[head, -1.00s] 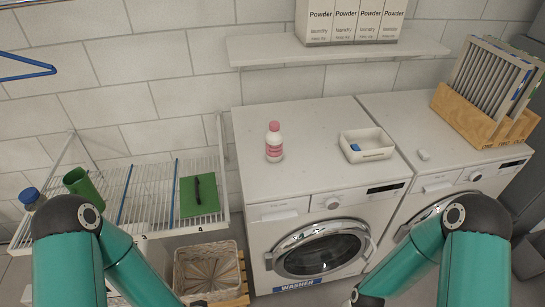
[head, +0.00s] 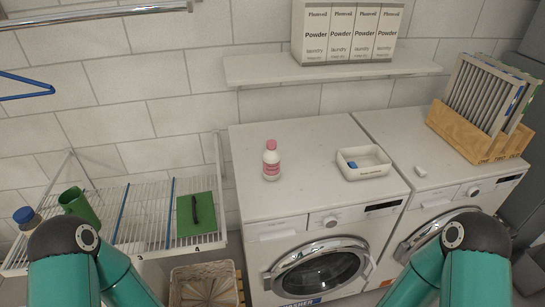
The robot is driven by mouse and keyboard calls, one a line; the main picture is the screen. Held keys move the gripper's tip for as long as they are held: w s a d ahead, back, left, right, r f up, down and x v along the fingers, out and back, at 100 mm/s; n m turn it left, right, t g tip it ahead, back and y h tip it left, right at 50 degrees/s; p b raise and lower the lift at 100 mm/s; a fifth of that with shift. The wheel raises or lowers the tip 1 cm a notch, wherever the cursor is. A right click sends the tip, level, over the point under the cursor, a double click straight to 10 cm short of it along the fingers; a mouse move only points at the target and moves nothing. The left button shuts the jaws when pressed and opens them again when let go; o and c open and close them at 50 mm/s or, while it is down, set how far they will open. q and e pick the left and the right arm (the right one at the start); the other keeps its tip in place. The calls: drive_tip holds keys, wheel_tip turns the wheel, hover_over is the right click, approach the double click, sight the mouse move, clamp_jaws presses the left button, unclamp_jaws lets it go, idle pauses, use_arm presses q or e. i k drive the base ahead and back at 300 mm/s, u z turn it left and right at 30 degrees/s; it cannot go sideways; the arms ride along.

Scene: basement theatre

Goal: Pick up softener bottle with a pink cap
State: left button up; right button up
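The softener bottle (head: 271,162) is white with a pink cap and a pink label. It stands upright on top of the left washing machine (head: 300,137), towards its left side. My two teal arms come up from the bottom of the head view, one on the left and one on the right. Both grippers are outside the picture, so neither is seen near the bottle.
A white tray (head: 345,172) with a blue item stands right of the bottle. A shelf (head: 270,76) with powder boxes hangs above. A wire rack (head: 150,240) is at left.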

sight(271, 158)
drive_tip(key=u, duration=0.45)
drive_tip(key=i, duration=0.4)
drive_tip(key=u, duration=0.5)
